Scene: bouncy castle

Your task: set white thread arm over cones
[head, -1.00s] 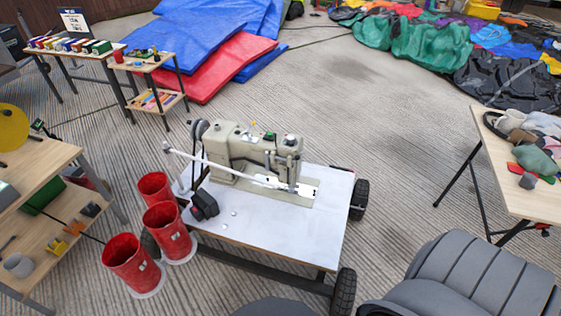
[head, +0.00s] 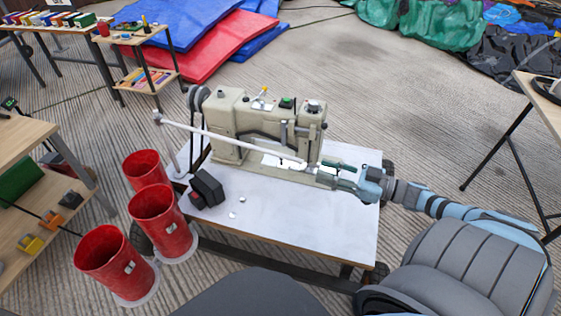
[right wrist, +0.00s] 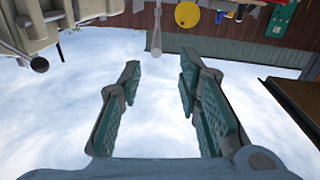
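The white thread arm (head: 230,140) is a long thin rod. It runs from an upright post at the left of the sewing machine (head: 225,110) across the machine's front, and its free end is near the needle side. My right gripper (head: 326,172) is open and empty at the right of that free end, over the white table. In the right wrist view the rod's knobbed end (right wrist: 156,42) shows just beyond the gap between my open fingertips (right wrist: 160,66), apart from them. Several red tapered tubs (head: 160,215) stand on white discs left of the table; I cannot tell whether these are the cones. My left gripper is out of view.
The machine stands on a wheeled white table (head: 270,225), with a black box (head: 207,187) and small white bits on it. A wooden shelf (head: 30,225) stands at the left.

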